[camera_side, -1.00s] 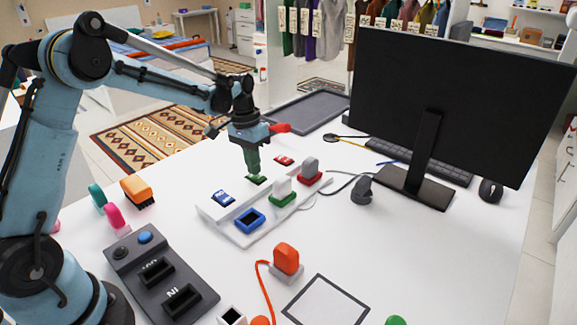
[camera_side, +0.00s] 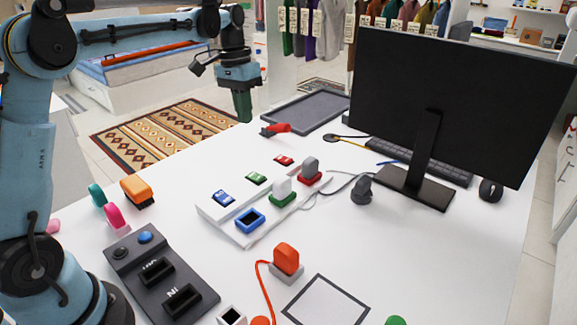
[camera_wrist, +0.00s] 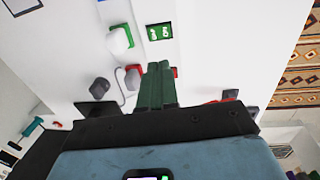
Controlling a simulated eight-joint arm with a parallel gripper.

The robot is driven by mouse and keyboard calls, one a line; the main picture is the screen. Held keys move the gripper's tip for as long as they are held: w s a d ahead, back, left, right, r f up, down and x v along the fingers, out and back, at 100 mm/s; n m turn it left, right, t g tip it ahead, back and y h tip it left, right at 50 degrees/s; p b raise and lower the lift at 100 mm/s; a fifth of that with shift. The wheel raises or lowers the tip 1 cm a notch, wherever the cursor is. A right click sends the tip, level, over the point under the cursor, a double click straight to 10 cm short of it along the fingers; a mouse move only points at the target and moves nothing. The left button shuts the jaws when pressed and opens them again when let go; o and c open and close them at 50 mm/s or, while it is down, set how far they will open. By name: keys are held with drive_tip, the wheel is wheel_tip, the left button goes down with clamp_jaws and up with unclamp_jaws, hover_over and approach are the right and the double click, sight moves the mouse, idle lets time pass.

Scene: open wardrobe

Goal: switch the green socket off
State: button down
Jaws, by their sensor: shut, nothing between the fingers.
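A white power strip (camera_side: 232,237) lies on the white table with blue, green and red sockets, each with its own switch. The green socket (camera_side: 283,199) has a white plug (camera_side: 281,186) in it. Its green switch (camera_side: 257,178) is uncovered in the side view, and also shows in the wrist view (camera_wrist: 159,31) with white marks on its face. I cannot tell for sure which way it is tipped. My gripper (camera_side: 244,119), with dark green fingers, is shut and empty. It hangs above and behind the strip, clear of the switch. Its closed fingertips show in the wrist view (camera_wrist: 158,66).
The red socket (camera_side: 308,179) holds a grey plug, and the blue socket (camera_side: 249,220) is empty. A red switch (camera_side: 284,160) and blue switch (camera_side: 223,197) flank the green one. A red item (camera_side: 276,129) lies behind. The monitor (camera_side: 450,105) stands at right.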

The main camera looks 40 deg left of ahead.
sight(259, 177)
drive_tip(key=shift+w+d, duration=0.1)
drive_tip(key=shift+d, duration=0.6)
drive_tip(key=shift+f, duration=0.1)
drive_tip(key=f, duration=0.4)
drive_tip(key=d+f, duration=0.1)
drive_tip(key=f, duration=0.8)
drive_tip(key=shift+d+f, duration=0.35)
drive_tip(key=shift+f, duration=0.2)
